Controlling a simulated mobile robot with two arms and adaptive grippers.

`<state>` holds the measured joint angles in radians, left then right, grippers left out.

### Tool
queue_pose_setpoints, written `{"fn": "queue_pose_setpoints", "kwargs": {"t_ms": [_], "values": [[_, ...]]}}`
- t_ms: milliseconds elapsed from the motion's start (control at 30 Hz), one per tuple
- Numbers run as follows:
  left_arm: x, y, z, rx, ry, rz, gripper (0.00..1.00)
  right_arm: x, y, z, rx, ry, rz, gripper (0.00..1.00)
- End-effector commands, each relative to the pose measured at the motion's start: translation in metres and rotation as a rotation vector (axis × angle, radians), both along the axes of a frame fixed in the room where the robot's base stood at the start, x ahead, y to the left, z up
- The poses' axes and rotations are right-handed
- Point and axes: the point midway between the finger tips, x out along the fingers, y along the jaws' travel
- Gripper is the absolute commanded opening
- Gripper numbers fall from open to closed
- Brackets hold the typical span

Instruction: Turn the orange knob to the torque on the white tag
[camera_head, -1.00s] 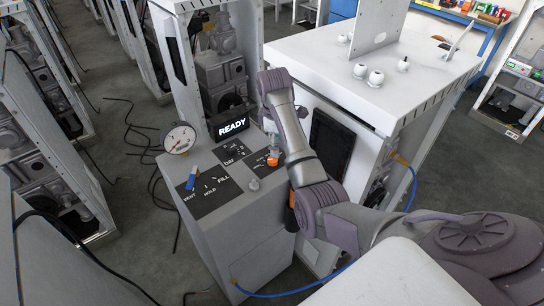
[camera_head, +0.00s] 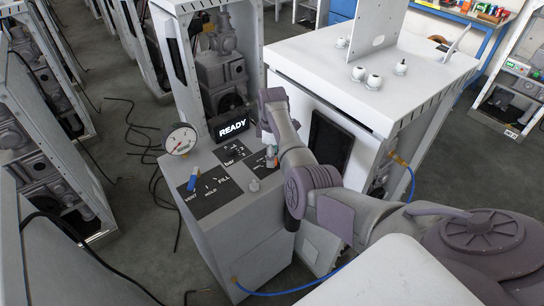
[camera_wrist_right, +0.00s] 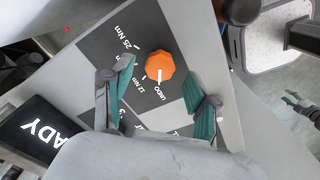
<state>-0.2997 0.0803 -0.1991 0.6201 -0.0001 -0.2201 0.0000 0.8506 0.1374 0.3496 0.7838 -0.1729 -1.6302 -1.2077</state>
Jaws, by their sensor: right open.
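The orange knob (camera_wrist_right: 160,66) sits on a dark dial panel (camera_wrist_right: 97,45) in the right wrist view. White marks around it read 25 Nm, 12 Nm and UNDO, with another partly covered. The knob's white line points toward UNDO. My right gripper (camera_wrist_right: 158,76) is open, its teal-padded fingers on either side of the knob's lower half and apart from it. In the head view my right gripper (camera_head: 271,153) is over the panel's right side and mostly hides the knob. I cannot make out a white tag. My left gripper is not in view.
The grey console (camera_head: 235,215) also carries a READY display (camera_head: 231,126), a round gauge (camera_head: 181,139) and a blue-handled valve (camera_head: 193,179) marked VENT, HOLD, FILL. A white-topped cabinet (camera_head: 420,75) stands close on the right. Black cables lie on the floor at left.

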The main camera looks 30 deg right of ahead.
Motion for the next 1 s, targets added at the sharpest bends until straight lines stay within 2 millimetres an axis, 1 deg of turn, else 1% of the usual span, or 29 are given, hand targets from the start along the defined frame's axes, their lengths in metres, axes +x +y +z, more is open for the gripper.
{"fn": "queue_pose_setpoints", "kwargs": {"t_ms": [100, 200, 467, 567, 800, 833, 1000], "values": [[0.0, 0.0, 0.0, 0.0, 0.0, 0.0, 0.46, 0.0, 0.0, -0.011, 0.0, 0.0, -0.001, 0.59], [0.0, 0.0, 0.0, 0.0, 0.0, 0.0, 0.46, 0.0, 0.0, -0.015, -0.001, -0.001, -0.001, 0.59], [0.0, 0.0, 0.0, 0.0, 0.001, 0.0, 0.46, 0.0, -0.001, -0.016, -0.001, -0.002, -0.001, 0.59], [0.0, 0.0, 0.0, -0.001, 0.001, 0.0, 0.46, 0.0, -0.001, -0.016, -0.001, -0.002, -0.001, 0.44], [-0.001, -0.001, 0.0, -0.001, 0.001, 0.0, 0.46, 0.0, -0.001, -0.016, -0.001, -0.002, -0.001, 0.04], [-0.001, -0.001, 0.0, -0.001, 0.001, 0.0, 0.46, 0.0, -0.001, -0.016, -0.001, -0.002, -0.001, 0.0], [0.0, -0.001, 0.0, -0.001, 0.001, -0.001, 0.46, 0.0, -0.001, -0.016, -0.001, -0.001, -0.008, 0.0]]}}
